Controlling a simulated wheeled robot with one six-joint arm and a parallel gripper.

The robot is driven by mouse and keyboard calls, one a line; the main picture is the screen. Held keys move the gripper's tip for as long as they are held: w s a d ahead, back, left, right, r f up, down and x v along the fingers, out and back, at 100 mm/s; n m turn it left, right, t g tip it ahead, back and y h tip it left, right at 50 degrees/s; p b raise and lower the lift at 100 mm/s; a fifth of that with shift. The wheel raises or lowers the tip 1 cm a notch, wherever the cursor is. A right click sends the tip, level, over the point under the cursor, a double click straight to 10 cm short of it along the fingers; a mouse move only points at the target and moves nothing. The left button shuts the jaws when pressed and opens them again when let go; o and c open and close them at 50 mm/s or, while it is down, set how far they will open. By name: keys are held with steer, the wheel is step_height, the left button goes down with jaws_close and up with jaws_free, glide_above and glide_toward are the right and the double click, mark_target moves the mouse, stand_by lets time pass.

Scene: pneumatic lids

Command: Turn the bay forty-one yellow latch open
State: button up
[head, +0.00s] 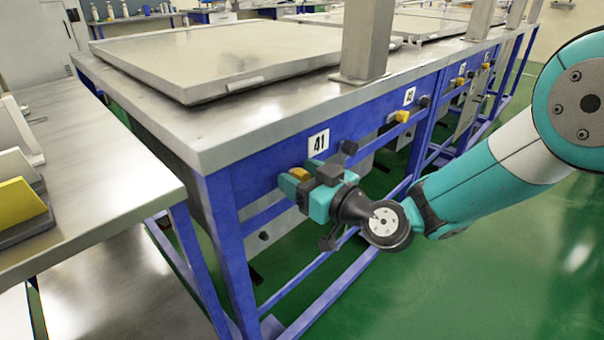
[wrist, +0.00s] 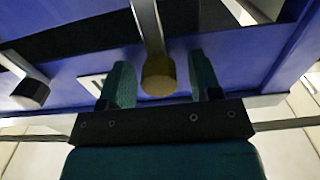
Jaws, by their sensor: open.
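The bay forty-one label (head: 318,142) is on the blue front rail of the near bench. Below it, the yellow latch (head: 299,174) shows in the head view beside my gripper's teal fingers. In the wrist view the latch's round yellow end (wrist: 158,78) sits between my two fingers, on a grey lever. My gripper (wrist: 163,82) is open, with one finger on each side of the latch. Gaps show on both sides, so it does not look gripped. In the head view my gripper (head: 301,176) partly hides the latch.
A black knob (head: 349,147) is right of the label; a dark knob also shows at the wrist view's left (wrist: 30,93). Another yellow latch (head: 402,116) is at the neighbouring bay. A flat metal lid (head: 215,60) lies on the bench. Green floor is clear at the right.

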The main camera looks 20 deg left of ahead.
steer(key=shift+c, duration=0.2)
steer(key=c, duration=0.9)
steer(key=m, duration=0.8)
steer(key=shift+w+d+m, duration=0.1)
steer(key=shift+m, duration=0.2)
steer(key=m+p, duration=0.2)
steer(key=m, duration=0.3)
steer(key=shift+w+m+p, duration=0.1)
steer(key=shift+m+p, duration=0.65)
steer(key=shift+m, duration=1.35)
steer(key=shift+f, duration=0.1)
